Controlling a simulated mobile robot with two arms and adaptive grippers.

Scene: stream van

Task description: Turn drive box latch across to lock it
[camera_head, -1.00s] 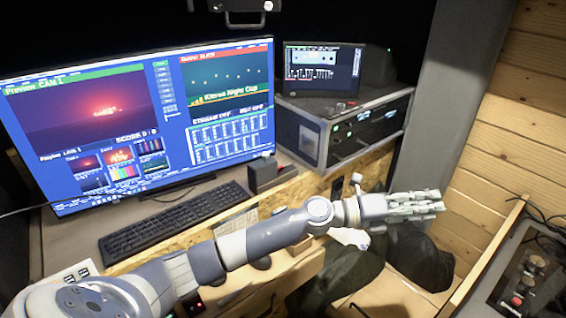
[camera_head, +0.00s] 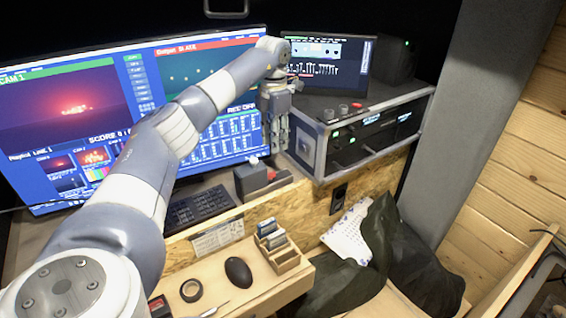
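My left gripper (camera_head: 278,140) points downward at the left front corner of the black rack case, in front of the big monitor's right edge. Its fingers look close together, but I cannot tell whether they are open or shut. A small dark grey box (camera_head: 250,182) with a red part (camera_head: 271,174) on its right side sits on the desk, below and left of the gripper, apart from it. It may be the drive box; no latch is clear at this size. The rack case (camera_head: 330,170) has lit front panels. My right gripper is not in view.
A keyboard (camera_head: 197,210) lies left of the grey box. Below are a mouse (camera_head: 238,272), a tape roll (camera_head: 191,290) and a wooden holder (camera_head: 287,262) with cards. A small screen (camera_head: 325,65) stands on the rack case. Dark cloth (camera_head: 415,265) lies at the right.

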